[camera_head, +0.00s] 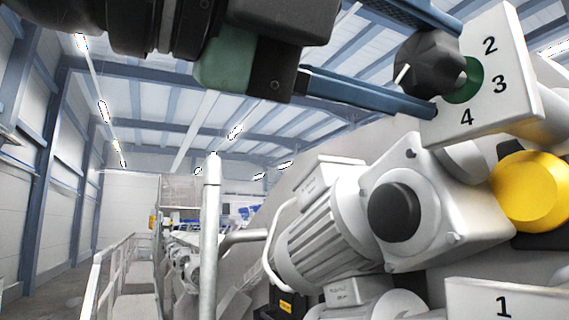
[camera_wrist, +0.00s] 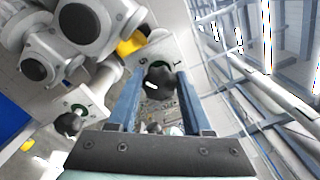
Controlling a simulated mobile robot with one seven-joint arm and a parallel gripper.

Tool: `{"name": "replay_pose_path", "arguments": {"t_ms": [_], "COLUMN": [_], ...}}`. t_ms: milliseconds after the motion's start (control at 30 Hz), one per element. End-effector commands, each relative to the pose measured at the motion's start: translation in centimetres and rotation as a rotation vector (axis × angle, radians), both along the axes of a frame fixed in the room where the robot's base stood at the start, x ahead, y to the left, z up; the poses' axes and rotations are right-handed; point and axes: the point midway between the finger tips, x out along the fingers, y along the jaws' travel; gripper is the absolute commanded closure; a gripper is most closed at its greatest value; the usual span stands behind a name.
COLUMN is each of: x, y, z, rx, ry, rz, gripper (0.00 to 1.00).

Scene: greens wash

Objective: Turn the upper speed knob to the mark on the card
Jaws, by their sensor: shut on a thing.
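The upper speed knob (camera_head: 430,62) is dark, with a white pointer line on its left side. It stands on a green disc (camera_head: 470,82) on a white dial plate (camera_head: 505,55) with 2, 3 and 4 readable. My gripper (camera_head: 447,66) reaches in from the upper left, its blue fingers on either side of the knob. In the wrist view the knob (camera_wrist: 160,80) sits between the fingertips, and the gripper is shut on it. The number that the pointer faces cannot be told. I cannot make out a card with a mark in either view.
A yellow round part (camera_head: 530,190) sits just below the dial plate. A grey motor (camera_head: 325,225) juts out below the gripper. A second plate (camera_head: 470,300) shows a 1. In the wrist view a lower dark knob (camera_wrist: 68,123) stands at left. Railings (camera_head: 120,265) run along the left.

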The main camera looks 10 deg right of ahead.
Motion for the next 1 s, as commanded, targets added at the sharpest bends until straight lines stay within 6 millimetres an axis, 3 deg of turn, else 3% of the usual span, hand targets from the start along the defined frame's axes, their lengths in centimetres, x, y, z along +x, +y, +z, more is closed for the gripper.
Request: {"name": "replay_pose_path", "arguments": {"t_ms": [667,700,833,1000], "x": [-0.03,-0.03,-0.03,-0.01], "y": [-0.01,-0.01,-0.01,-0.01], "z": [0.03,0.03,0.03,0.03], "rx": [0.021,0.021,0.021,0.020], "ry": [-0.058,-0.058,-0.057,-0.056], "rz": [0.001,0.001,0.000,0.000], "gripper": [1.00,0.45,0.21,0.20]}}
